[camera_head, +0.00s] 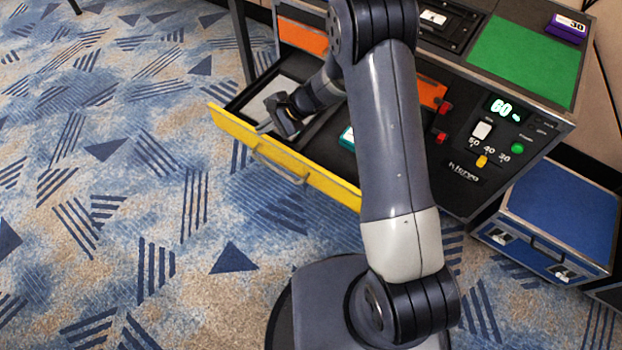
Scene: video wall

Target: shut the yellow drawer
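The yellow drawer (232,128) is pulled out from the front of the dark console, left of my arm. Its yellow front has a bar handle (280,168). Inside lie a pale flat item (262,104) and a small teal item (347,138), partly hidden by my arm. My gripper (270,127) is over the drawer, near the inner side of its front panel. Its fingers are small and dark, and I cannot tell whether they are open or whether they touch the panel.
Orange drawer fronts (302,36) sit above the yellow drawer. The console's control panel (487,138) has a lit display, buttons and sliders. A blue case (565,215) stands at the right. Patterned carpet (120,200) is clear at the left and front.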

